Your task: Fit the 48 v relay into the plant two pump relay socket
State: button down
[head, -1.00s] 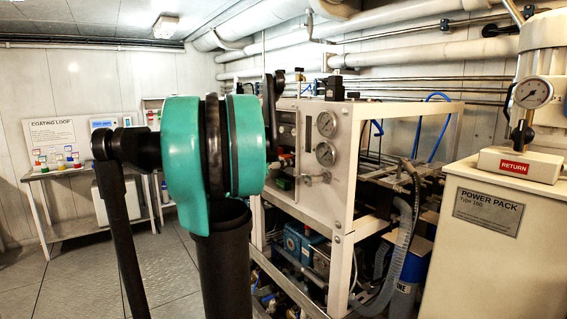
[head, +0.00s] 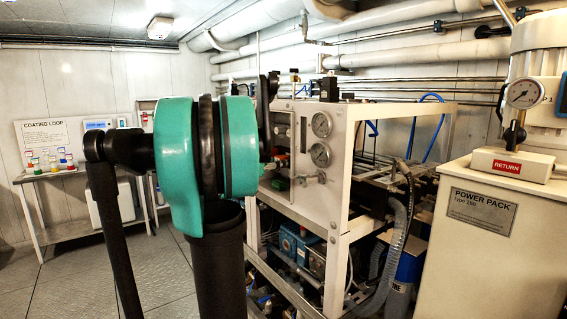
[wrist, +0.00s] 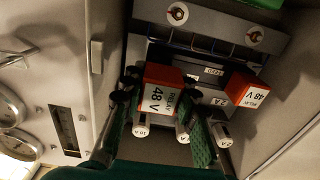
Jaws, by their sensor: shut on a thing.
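A 48 V relay (wrist: 162,92), a red and white block with its label facing the camera, is between the fingers of my gripper (wrist: 161,104) in the wrist view. The fingers are shut on it. A second red and white 48 V relay (wrist: 247,90) sits to the right, apart from my gripper, in the same grey recess. I cannot tell which socket belongs to plant two pump, and what lies behind the held relay is hidden.
White labelled parts (wrist: 222,133) stand close around the fingers. A grey rail (wrist: 215,25) with two round fittings crosses the recess, and walls flank it. In the head view, the white-framed machine (head: 340,235) has gauges (head: 320,155). The power pack (head: 482,250) stands at right.

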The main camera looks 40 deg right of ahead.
jog(key=shift+s+d, duration=0.1)
jog(key=shift+d, duration=1.2)
dwell(0.4)
jog(key=c, duration=1.1)
grip_release()
jog(key=shift+o, duration=0.2)
jog(key=w+a, duration=0.1)
jog(key=a, duration=1.1)
jog(key=shift+w, duration=0.15)
jog(key=shift+d, duration=0.1)
